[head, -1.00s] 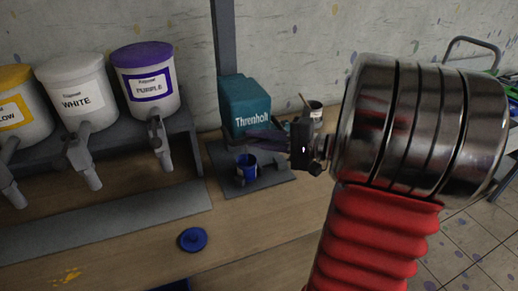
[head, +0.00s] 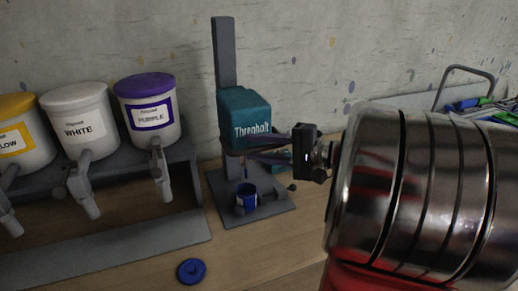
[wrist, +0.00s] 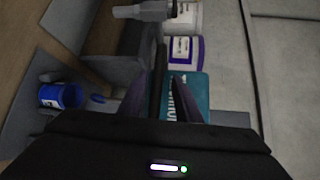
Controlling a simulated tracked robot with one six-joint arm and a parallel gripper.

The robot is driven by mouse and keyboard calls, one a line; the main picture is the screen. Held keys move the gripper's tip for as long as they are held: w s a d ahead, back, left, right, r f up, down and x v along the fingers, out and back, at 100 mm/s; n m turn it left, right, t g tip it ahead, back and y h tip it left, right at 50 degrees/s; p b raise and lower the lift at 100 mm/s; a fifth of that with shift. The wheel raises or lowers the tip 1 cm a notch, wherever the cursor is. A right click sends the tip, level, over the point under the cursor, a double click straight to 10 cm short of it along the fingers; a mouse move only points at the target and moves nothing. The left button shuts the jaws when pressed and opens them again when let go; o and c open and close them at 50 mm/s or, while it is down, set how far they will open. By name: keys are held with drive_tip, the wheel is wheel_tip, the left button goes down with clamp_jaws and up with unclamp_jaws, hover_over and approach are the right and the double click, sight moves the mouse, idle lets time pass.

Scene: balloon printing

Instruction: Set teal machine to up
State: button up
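The teal machine (head: 245,112), lettered "Threnholt", sits on a grey upright column (head: 224,55), with a length of bare column above it. A clear gap separates it from the blue cup (head: 246,199) on the grey base plate (head: 222,214). My gripper (head: 250,147) reaches in from the right at the machine's lower edge. Its two dark fingers are apart, one partly over the lower front and one lower. The wrist view shows the teal machine (wrist: 198,92) by the right finger and the blue cup (wrist: 62,96) at left. Whether the fingers touch the machine cannot be told.
White tub (head: 78,125) and purple-lidded tub (head: 150,110) with spouts stand on a grey rack left of the machine. A blue lid (head: 191,271) lies on the wooden table in front. A wall stands close behind.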

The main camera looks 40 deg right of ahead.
drive_tip(key=shift+s, duration=0.15)
drive_tip(key=v, duration=1.3)
drive_tip(key=shift+s+d, duration=0.2)
drive_tip(key=shift+s, duration=0.05)
drive_tip(key=shift+f, duration=0.1)
idle(0.4)
drive_tip(key=a+f+n+g+h, duration=0.1)
drive_tip(key=a+f+g, duration=0.25)
drive_tip(key=a, duration=0.35)
drive_tip(key=w+a+f+n+g+h, duration=0.1)
drive_tip(key=a+f+n+g, duration=0.2)
drive_tip(key=a, duration=0.4)
drive_tip(key=a+f+g, duration=0.3)
drive_tip(key=a+f, duration=0.1)
drive_tip(key=a, duration=0.2)
drive_tip(key=s+a+n+t+h, duration=0.1)
drive_tip(key=s+a+n+h, duration=0.3)
drive_tip(key=a+n+h, duration=0.2)
drive_tip(key=shift+s+a+f+n, duration=0.35)
drive_tip(key=shift+a+n, duration=0.8)
drive_tip(key=shift+n, duration=0.55)
drive_tip(key=shift+a, duration=0.1)
idle(0.5)
